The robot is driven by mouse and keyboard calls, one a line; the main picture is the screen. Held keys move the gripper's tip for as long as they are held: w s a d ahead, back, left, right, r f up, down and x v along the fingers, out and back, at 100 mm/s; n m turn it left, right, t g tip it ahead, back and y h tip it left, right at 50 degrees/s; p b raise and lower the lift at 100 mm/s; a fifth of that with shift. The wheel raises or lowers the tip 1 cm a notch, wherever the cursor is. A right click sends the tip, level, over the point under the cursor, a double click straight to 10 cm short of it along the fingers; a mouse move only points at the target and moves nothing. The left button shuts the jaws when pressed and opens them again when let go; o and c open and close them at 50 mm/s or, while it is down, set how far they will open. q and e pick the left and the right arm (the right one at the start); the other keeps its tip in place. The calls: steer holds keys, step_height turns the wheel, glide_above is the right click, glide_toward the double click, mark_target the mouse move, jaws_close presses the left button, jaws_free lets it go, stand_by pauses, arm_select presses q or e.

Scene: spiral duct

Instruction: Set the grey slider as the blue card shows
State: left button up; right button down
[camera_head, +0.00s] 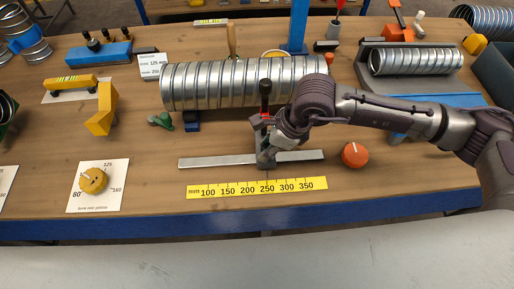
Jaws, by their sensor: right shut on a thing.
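The grey slider (265,157) sits on a flat metal rail (215,161), with a dark upright handle with a red band (265,95) just behind it. Below the rail lies a yellow mm scale (257,188) marked 100 to 350. The slider stands roughly above the 250 mark. My right gripper (272,144) comes in from the right and is shut on the slider, hiding part of it. I see no clearly blue card. My left gripper is not in view.
A spiral duct (215,84) lies behind the rail. An orange knob (354,155) is close to the rail's right end. A yellow dial (93,180) on a white plate is at left. Bare wood lies between dial and rail.

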steer(key=c, duration=0.9)
jaws_free()
steer(key=shift+a, duration=0.15)
steer(key=shift+o, duration=0.2)
steer(key=shift+r, duration=0.2)
steer(key=v, duration=1.1)
steer(key=shift+d+r, duration=0.3)
steer(key=shift+s+f, duration=0.1)
